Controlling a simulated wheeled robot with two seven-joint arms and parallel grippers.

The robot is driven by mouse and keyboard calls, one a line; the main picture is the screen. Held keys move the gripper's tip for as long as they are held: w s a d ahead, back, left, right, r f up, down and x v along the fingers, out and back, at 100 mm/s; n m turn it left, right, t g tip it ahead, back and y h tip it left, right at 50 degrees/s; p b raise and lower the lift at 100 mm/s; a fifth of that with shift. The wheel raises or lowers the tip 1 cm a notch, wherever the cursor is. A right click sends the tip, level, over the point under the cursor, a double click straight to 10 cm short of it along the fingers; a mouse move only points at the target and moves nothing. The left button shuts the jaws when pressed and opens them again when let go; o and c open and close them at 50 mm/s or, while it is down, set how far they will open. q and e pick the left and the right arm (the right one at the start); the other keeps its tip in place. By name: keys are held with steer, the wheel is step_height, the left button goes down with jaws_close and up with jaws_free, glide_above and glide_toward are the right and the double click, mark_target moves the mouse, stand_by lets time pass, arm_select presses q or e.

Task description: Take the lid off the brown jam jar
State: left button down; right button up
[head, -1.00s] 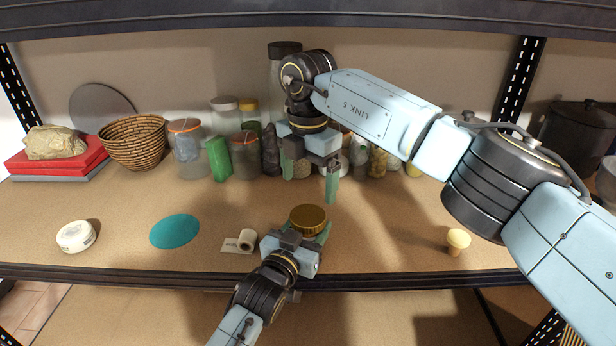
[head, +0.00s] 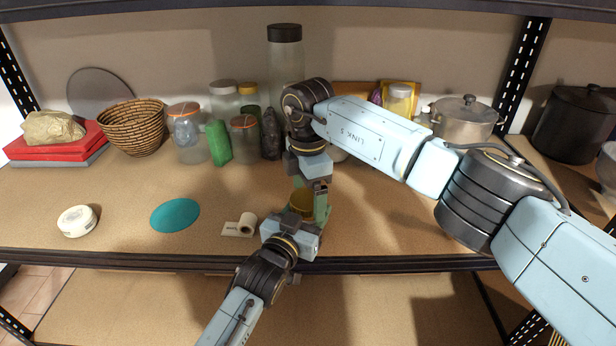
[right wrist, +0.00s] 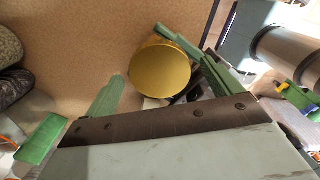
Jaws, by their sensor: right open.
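The brown jam jar shows mainly by its round gold-brown lid (head: 301,203), near the shelf's front edge; its body is mostly hidden. The lid also shows from above in the right wrist view (right wrist: 162,70). My left gripper (head: 302,216) comes from the front with its fingers at the jar's sides and appears shut on it below the lid. My right gripper (head: 316,190) points down just above the jar. In the right wrist view its green fingers (right wrist: 152,80) are spread, with the lid between them, closer to the right finger. I cannot tell whether they touch it.
A teal disc (head: 175,215), a white round tin (head: 77,221) and a small paper roll (head: 246,225) lie left of the jar. Jars, a woven basket (head: 132,127) and a lidded pot (head: 464,118) stand behind. The shelf between the disc and the back row is clear.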

steer(key=shift+f, duration=0.3)
